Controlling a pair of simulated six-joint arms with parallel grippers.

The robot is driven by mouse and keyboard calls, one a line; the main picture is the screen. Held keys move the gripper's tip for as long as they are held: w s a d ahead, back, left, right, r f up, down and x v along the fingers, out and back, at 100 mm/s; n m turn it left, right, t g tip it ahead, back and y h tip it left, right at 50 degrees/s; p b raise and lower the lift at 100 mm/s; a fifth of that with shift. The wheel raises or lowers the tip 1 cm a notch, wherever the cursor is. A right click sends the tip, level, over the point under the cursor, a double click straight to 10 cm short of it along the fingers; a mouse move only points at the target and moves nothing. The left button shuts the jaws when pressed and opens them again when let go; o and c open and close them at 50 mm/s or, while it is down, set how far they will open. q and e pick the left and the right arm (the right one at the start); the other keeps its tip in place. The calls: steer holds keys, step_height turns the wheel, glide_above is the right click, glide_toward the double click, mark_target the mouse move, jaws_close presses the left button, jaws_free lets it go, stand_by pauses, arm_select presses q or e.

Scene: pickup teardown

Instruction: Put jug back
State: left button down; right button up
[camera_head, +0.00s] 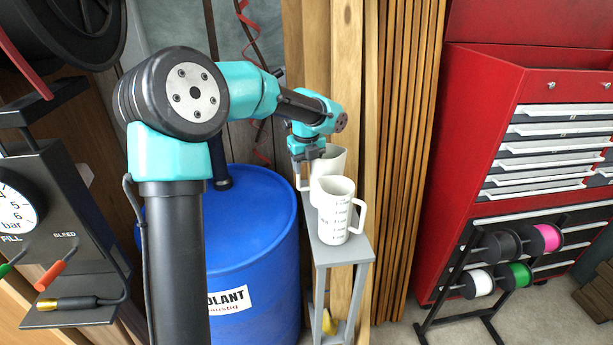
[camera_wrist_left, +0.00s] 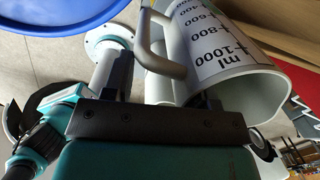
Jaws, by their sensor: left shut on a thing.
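Two jugs show in the head view at a narrow grey stand. The front white jug (camera_head: 335,222) has dark scale marks and a handle on its right, and stands upright on the grey stand (camera_head: 341,254). The rear jug (camera_head: 329,166) is partly hidden behind the front one; I cannot tell whether it touches the stand. My left gripper (camera_head: 303,165) is at the rear jug's left side, shut on its handle. In the left wrist view, the handle (camera_wrist_left: 166,58) runs into the gripper (camera_wrist_left: 165,82), beside a jug marked in ml (camera_wrist_left: 215,42). My right gripper is not in view.
A blue drum (camera_head: 255,240) stands left of the stand. Upright wooden boards (camera_head: 350,90) are close behind it. A red tool cabinet (camera_head: 470,130) and a spool rack (camera_head: 462,285) are at the right. A gauge panel (camera_head: 50,190) is at the left.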

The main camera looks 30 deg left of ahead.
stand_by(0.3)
arm_select(q)
steer(key=shift+f, duration=2.15)
steer(key=shift+c, duration=2)
jaws_free()
step_height(320, 180, up, 12)
steer(key=s, duration=0.1)
steer(key=shift+d, duration=0.3)
